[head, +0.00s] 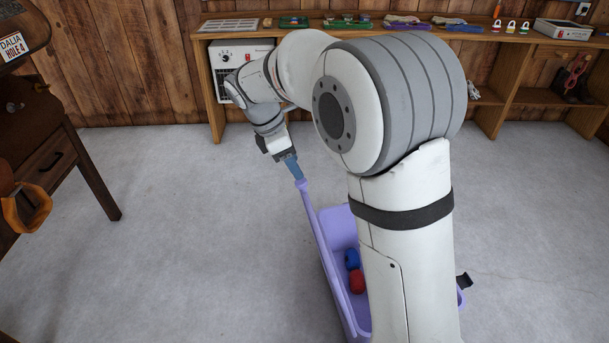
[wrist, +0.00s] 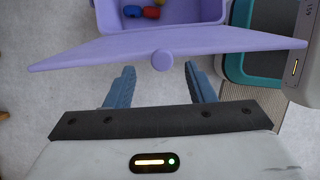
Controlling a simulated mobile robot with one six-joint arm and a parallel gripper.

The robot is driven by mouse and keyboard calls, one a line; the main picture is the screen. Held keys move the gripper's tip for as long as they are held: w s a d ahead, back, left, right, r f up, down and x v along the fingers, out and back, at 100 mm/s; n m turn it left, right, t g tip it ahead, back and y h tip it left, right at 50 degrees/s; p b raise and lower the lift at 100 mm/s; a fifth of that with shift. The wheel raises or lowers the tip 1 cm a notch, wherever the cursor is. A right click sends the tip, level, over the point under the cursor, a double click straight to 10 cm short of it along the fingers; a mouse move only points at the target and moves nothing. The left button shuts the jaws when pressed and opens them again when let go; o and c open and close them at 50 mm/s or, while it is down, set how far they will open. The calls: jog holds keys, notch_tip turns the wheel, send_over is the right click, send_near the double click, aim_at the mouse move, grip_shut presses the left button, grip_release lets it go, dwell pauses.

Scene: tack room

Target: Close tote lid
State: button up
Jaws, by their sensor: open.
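A purple tote (head: 337,228) stands on the floor, partly hidden behind my arm in the head view. Its lid (head: 321,240) is raised and seen nearly edge-on along the tote's left side. In the wrist view the lid (wrist: 100,52) spans the picture as a tilted panel with a round knob (wrist: 162,60) at its middle. The tote (wrist: 205,12) lies beyond it. My gripper (head: 296,173) is by the lid's upper end. In the wrist view my gripper (wrist: 158,78) is open, its blue fingers on either side below the knob; whether they touch the lid I cannot tell.
A blue item (head: 352,258) and a red item (head: 357,281) lie inside the tote. A wooden bench (head: 217,117) with shelves runs along the back wall. A wooden cabinet (head: 50,170) stands at left. Grey floor between them is clear.

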aim_at(301, 181)
jog(key=x, duration=0.1)
jog(key=b+x, duration=0.1)
jog(key=x, duration=0.3)
jog(key=shift+s+a+f+b, duration=0.15)
jog(key=shift+a+f+b, duration=0.05)
jog(key=shift+a+b, duration=0.15)
grip_shut()
